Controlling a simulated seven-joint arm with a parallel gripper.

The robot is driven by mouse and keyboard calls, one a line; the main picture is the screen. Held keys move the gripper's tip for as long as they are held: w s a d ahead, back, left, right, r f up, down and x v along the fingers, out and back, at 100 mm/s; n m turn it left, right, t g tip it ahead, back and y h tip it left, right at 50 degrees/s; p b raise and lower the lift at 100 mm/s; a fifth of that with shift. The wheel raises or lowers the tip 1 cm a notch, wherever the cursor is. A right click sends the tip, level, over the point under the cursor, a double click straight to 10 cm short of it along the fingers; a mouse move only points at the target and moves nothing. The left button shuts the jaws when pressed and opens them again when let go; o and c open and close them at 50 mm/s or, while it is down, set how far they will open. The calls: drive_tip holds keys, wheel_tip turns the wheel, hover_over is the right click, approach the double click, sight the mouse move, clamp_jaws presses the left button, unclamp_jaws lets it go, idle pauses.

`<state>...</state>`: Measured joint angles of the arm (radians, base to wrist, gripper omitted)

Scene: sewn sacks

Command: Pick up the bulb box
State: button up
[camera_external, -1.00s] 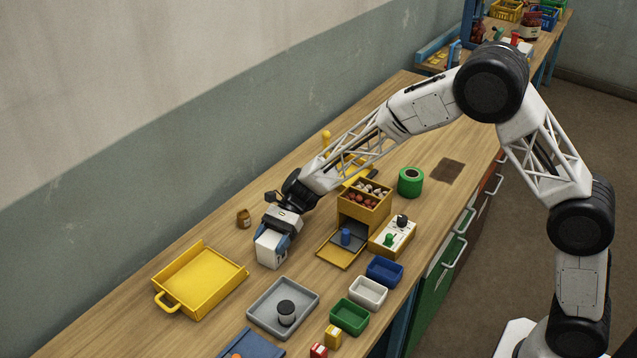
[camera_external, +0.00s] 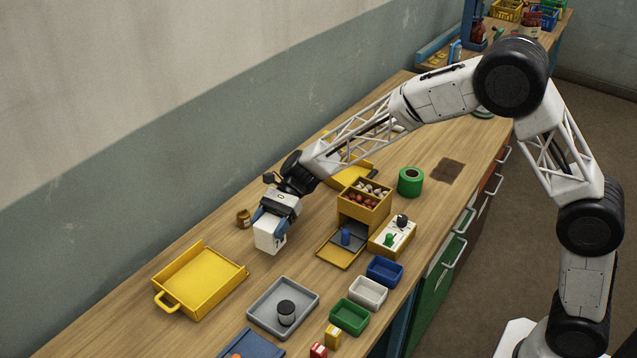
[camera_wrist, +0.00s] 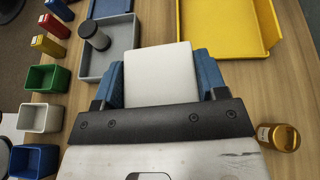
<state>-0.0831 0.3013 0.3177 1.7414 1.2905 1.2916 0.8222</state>
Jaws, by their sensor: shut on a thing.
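The bulb box appears to be the white box (camera_external: 269,234) in my gripper (camera_external: 273,222). In the wrist view the white box (camera_wrist: 162,74) sits between the two blue fingers of my gripper (camera_wrist: 160,80), which are shut on its sides. In the external view the box looks raised a little above the wooden bench, left of the yellow dispenser. My gripper covers its upper part.
A yellow tray (camera_external: 181,305) lies to the left, and a grey tray (camera_external: 256,321) with a dark-lidded jar (camera_external: 287,312) is in front. Blue (camera_external: 385,271), white (camera_external: 368,293) and green (camera_external: 350,317) bins line the right edge. A brown jar (camera_external: 243,218) stands behind the box.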

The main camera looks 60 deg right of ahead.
drive_tip(key=shift+r, duration=1.95)
